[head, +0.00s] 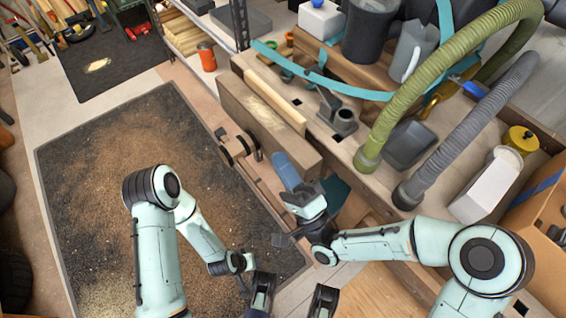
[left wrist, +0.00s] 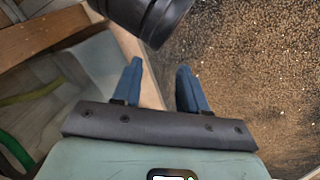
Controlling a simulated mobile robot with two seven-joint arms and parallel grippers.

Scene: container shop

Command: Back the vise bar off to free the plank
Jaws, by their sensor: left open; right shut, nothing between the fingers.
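In the head view a pale plank (head: 272,92) stands on edge between the thick front vise jaw (head: 262,128) and the bench. Round wooden vise hardware (head: 234,150) sits on the front face; which part is the bar is too small to tell. My right gripper (head: 281,160) is shut and empty, its blue fingers together in front of the jaw, to the right of the hardware. Contact cannot be told. In the left wrist view my left gripper (left wrist: 158,66) is open, with nothing between its blue fingers. The plank and vise do not show clearly there.
The bench top carries green and grey hoses (head: 402,95), a metal vise-like tool (head: 338,115) and a white box (head: 487,185). An orange can (head: 207,56) stands on the shelf. A sawdust-covered dark mat (head: 100,150) leaves free floor left of the bench.

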